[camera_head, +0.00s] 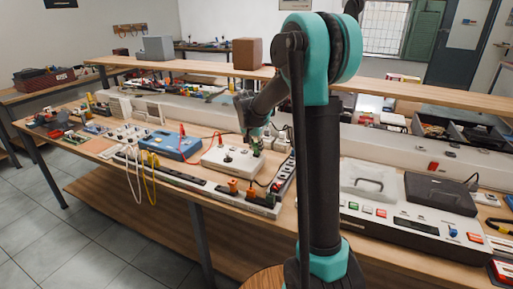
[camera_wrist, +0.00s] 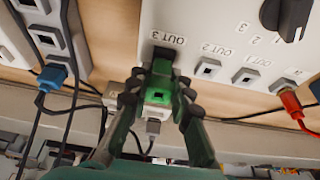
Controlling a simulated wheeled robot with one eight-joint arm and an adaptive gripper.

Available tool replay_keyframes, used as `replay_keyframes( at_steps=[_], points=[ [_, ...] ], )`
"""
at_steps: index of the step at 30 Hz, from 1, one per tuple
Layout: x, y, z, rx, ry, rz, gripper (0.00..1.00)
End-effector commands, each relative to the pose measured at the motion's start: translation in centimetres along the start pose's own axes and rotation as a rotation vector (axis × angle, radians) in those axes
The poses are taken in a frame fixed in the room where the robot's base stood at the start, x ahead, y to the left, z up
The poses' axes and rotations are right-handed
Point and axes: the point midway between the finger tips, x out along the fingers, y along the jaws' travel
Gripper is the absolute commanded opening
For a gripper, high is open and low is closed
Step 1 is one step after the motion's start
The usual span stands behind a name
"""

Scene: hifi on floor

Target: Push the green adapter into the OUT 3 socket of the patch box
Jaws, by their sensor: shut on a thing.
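The patch box (camera_head: 231,161) is a pale box on the bench, with a dark knob on its top. In the wrist view its face (camera_wrist: 215,25) shows the labels OUT 3, OUT 2 and OUT 1 beside a row of sockets. My gripper (camera_wrist: 160,93) is shut on the green adapter (camera_wrist: 158,88), one finger on each side. The adapter's dark far end meets the box at the OUT 3 label. The OUT 3 opening is hidden, so I cannot tell how deep the adapter sits. In the head view my gripper (camera_head: 254,145) is at the box's right rear edge.
The OUT 2 socket (camera_wrist: 208,68) and OUT 1 socket (camera_wrist: 245,76) are empty. A red plug (camera_wrist: 291,103) sits at the row's right end. A blue plug (camera_wrist: 53,77) and dark cables are at left. A blue device (camera_head: 171,144) stands left of the box.

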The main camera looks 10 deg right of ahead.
Motion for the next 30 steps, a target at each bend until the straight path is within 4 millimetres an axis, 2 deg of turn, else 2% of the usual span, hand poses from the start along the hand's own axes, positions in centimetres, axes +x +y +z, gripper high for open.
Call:
replay_keyframes(
  at_steps=[10, 11, 16, 26, 30],
  points=[
    [0.0, 0.0, 0.0, 0.000, 0.000, 0.000, 0.00],
    [0.0, 0.0, 0.0, 0.000, 0.000, 0.000, 0.22],
    [0.0, 0.0, 0.0, 0.000, 0.000, 0.000, 0.43],
    [-0.1, 0.0, 0.0, 0.000, 0.000, 0.000, 0.44],
    [-1.4, 0.0, 0.0, -0.001, 0.000, 0.000, 0.44]
  ],
)
